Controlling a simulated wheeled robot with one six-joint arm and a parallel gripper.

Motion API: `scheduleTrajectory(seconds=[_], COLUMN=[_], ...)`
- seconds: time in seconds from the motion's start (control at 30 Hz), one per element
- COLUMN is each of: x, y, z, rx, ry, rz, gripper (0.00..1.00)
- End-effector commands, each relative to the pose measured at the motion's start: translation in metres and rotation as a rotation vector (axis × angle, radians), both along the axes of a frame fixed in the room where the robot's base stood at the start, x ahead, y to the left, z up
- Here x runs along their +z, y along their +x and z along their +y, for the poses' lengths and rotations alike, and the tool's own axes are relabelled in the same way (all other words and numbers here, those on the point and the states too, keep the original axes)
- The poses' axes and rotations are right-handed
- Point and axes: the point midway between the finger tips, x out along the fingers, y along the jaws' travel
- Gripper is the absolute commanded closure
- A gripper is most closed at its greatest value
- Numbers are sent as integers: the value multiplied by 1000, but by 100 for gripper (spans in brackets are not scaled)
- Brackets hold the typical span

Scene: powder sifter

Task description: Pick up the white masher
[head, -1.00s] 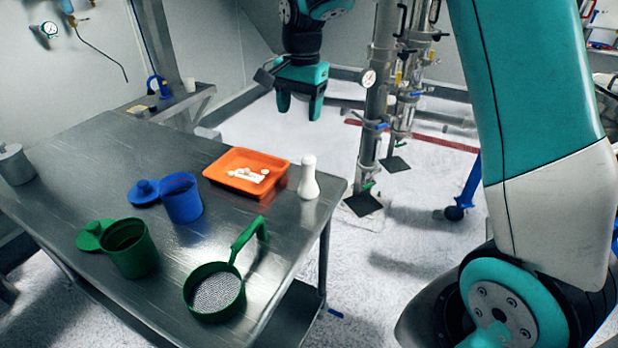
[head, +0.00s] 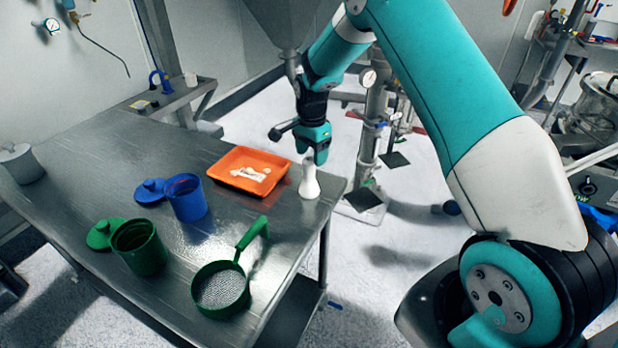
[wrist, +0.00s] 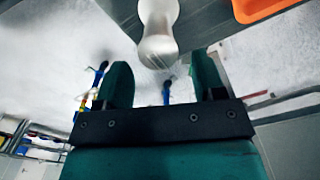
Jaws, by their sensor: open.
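The white masher (head: 309,183) stands upright near the right edge of the metal table (head: 95,170). My gripper (head: 314,157) is open and empty at the height of the masher's top, partly behind it in the head view. In the wrist view my gripper's two fingers (wrist: 162,75) are spread apart. The masher's rounded end (wrist: 158,50) shows just beyond the fingertips, roughly in line with the gap between them. I cannot tell whether anything touches.
An orange tray (head: 220,172) with white pieces is left of the masher. A green sieve (head: 222,304) with a raised handle stands nearer. A blue cup (head: 188,205), a green cup (head: 140,260) and their lids are further left. Steel pipework (head: 372,130) stands beyond the table.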

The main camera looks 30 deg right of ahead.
Motion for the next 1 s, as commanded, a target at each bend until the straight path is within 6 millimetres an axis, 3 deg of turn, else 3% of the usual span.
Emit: scheduleTrajectory(seconds=[0.33, 0.6, 0.67, 0.9, 1.0], x=[-44, -50, -50, -50, -49], y=[-3, -2, -2, -2, -2], z=[7, 7, 7, 7, 7], rx=[1, 1, 1, 1, 1], ry=[1, 0, 0, 0, 0], rz=[2, 0, 0, 0, -1], gripper=[37, 37, 46, 99, 99])
